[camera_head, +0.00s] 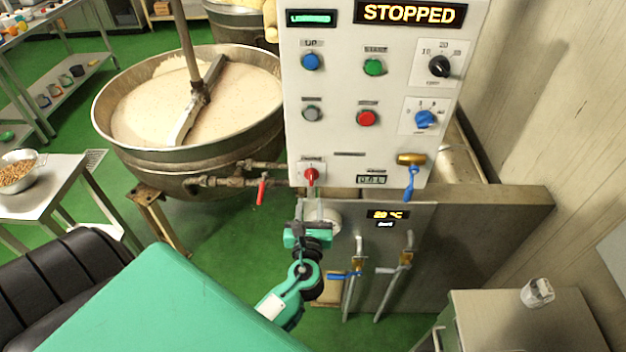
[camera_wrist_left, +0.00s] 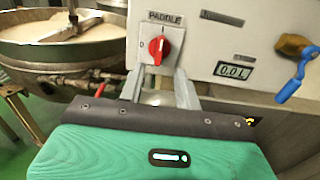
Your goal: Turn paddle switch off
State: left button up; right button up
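The paddle switch (camera_head: 311,175) is a red rotary knob on a white plate, low on the left of the control panel (camera_head: 345,120). In the left wrist view the knob (camera_wrist_left: 158,48) sits under the label PADDLE, and its grip stands close to upright. My left gripper (camera_head: 313,208) is just below the switch in the head view. In the wrist view its two grey fingers (camera_wrist_left: 159,75) are apart, with nothing between them, below and to either side of the knob. I cannot tell whether they touch the panel. My right gripper is not in view.
The panel's top display (camera_head: 411,13) reads STOPPED. A kettle (camera_head: 120,150) of pale mix with a paddle arm stands left of the panel. A red-handled valve (camera_head: 262,191) is left of the switch; a blue-handled tap (camera_head: 410,180) is to its right. A cabinet (camera_head: 525,322) stands at lower right.

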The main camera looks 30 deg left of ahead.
aim_at(311, 180)
pick_arm(q)
jog(key=p+x, duration=0.2)
jog(key=x, duration=0.5)
jog(key=shift+w+a+r, duration=0.1)
jog(key=shift+w, duration=0.2)
jog(key=shift+w+a, duration=0.25)
jog(key=shift+w, duration=0.15)
grip_shut()
